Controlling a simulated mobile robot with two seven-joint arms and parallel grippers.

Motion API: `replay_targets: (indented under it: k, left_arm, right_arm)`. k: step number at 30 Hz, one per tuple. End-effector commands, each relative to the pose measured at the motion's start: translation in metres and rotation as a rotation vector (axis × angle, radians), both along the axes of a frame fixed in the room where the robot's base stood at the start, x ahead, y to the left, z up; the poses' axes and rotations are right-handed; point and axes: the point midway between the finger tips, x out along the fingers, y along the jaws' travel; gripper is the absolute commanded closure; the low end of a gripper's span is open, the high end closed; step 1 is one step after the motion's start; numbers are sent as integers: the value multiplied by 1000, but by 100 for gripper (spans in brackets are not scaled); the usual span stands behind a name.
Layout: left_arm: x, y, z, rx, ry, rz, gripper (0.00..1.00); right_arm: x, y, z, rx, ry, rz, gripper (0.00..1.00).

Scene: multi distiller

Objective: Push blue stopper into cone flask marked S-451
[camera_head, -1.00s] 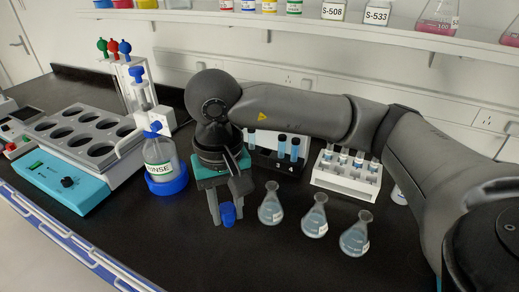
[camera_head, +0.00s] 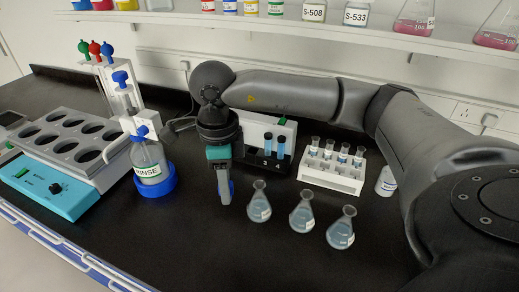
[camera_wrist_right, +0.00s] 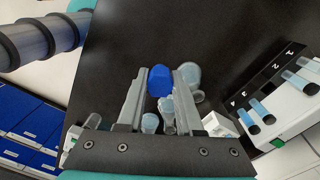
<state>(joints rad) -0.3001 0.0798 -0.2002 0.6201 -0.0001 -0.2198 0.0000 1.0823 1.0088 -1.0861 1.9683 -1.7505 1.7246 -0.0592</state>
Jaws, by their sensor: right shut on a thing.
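My right gripper (camera_head: 225,196) points down over the bench, left of the three cone flasks. It is shut on a blue stopper (camera_wrist_right: 160,80), which sits between the fingertips in the right wrist view; in the head view the fingers partly hide it. The left flask (camera_head: 259,206), middle flask (camera_head: 302,215) and right flask (camera_head: 341,231) stand upright and hold pale blue liquid. Their labels are too small to read, so I cannot tell which is S-451. The stopper is apart from the flasks in the head view. My left gripper is not in view.
A rinse bottle (camera_head: 149,165) in a blue base stands left of the gripper. Behind are a black tube holder (camera_head: 262,160) and a white vial rack (camera_head: 330,176). A grey multi-well unit (camera_head: 62,145) is at the left. The front bench is clear.

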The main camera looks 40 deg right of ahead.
Motion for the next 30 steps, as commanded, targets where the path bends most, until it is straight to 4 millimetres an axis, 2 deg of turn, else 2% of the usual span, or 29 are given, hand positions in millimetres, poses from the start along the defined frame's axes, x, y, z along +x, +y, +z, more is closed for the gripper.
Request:
replay_targets:
  k: [30]
  left_arm:
    - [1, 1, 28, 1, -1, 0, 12]
  right_arm:
    - [20, -84, 7, -41, 17, -1995, 100]
